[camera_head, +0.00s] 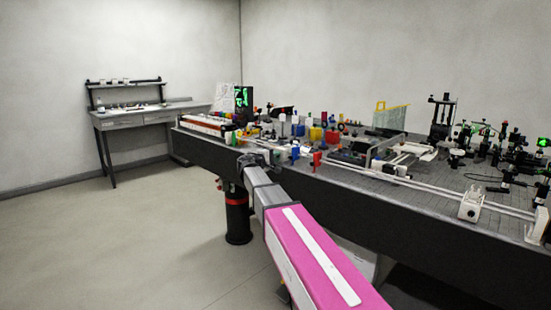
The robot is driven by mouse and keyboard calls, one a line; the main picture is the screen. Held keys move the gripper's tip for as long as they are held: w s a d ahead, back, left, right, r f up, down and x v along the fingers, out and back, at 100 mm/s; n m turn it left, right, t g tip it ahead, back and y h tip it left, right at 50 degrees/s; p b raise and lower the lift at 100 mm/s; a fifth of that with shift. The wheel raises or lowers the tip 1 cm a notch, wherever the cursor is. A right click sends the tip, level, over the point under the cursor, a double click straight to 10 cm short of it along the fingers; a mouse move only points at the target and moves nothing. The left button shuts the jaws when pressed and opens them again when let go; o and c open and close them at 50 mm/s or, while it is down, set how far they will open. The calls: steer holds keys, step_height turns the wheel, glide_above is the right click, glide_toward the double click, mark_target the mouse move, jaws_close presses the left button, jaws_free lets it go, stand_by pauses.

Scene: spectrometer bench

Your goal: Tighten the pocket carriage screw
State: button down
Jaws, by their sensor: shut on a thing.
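My arm reaches forward from the bottom right to the near edge of the long bench. My gripper (262,158) is at that edge, in front of the crowded left-middle part of the bench. It is small and dark here, and its fingertips are hard to make out. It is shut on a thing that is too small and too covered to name. I cannot pick out the pocket carriage or its screw among the parts; my wrist and the nearby parts may hide them.
The dark long bench (400,212) carries several coloured blocks and posts, a yellow-edged clear panel (390,116), a white rail (440,188) and black optics at right. A black cylinder with a red band (237,215) stands below my wrist. A side table (140,118) stands at back left. The left floor is clear.

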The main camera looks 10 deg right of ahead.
steer(key=m, duration=0.9)
steer(key=shift+m, duration=0.3)
stand_by(0.4)
steer(key=c, duration=1.1)
jaws_free()
steer(key=v, duration=1.1)
